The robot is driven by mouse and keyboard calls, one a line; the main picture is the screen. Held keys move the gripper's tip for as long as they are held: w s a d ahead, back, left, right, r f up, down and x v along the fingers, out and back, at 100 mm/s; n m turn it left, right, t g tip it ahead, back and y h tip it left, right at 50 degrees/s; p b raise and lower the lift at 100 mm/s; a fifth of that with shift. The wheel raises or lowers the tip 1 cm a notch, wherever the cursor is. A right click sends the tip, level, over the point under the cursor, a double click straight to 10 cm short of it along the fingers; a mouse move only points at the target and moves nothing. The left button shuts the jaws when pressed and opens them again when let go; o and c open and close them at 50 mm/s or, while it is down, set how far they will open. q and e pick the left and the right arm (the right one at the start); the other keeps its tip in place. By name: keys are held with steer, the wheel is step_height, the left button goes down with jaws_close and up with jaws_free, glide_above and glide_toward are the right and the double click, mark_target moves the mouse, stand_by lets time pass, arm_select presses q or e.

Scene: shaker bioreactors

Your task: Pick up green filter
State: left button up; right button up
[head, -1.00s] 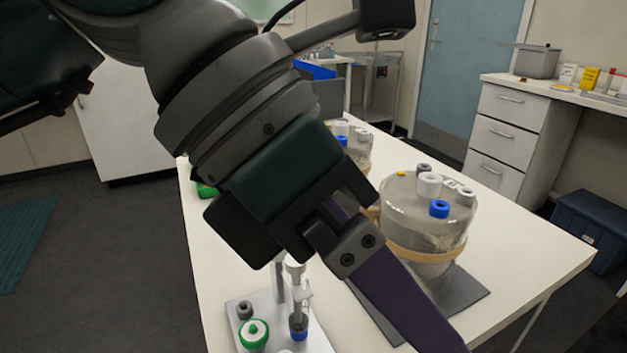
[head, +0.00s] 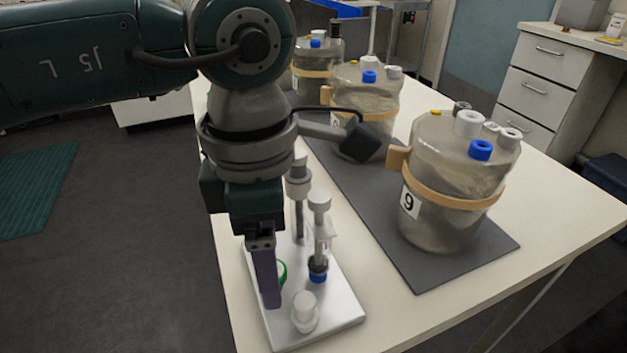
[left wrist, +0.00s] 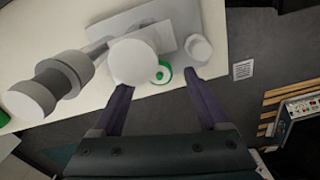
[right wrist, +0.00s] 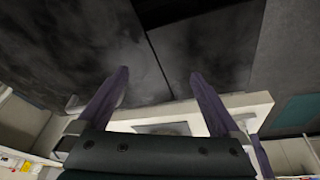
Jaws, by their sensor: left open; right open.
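The green filter shows in the head view as a green sliver (head: 283,272), mostly hidden behind my left gripper's finger. In the left wrist view a green ring with a white centre (left wrist: 163,74) shows between the fingertips, partly covered by a round white cap (left wrist: 133,62). My left gripper (head: 268,302) points down over the left side of the metal tray (head: 345,312). Its fingers are apart and empty in the left wrist view (left wrist: 158,82). My right gripper (right wrist: 159,74) is open and empty in the right wrist view, away from the filter.
Metal posts with white tops (head: 319,200) stand on the tray close to the left gripper. A white-capped piece (head: 305,312) is at its front. Bottle 9 (head: 450,215) and other bottles (head: 365,100) stand on a dark mat (head: 465,262). The table's right front is clear.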

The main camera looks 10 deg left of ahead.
arm_select(q)
steer(key=shift+f, duration=0.4)
steer(key=shift+c, duration=0.3)
jaws_close()
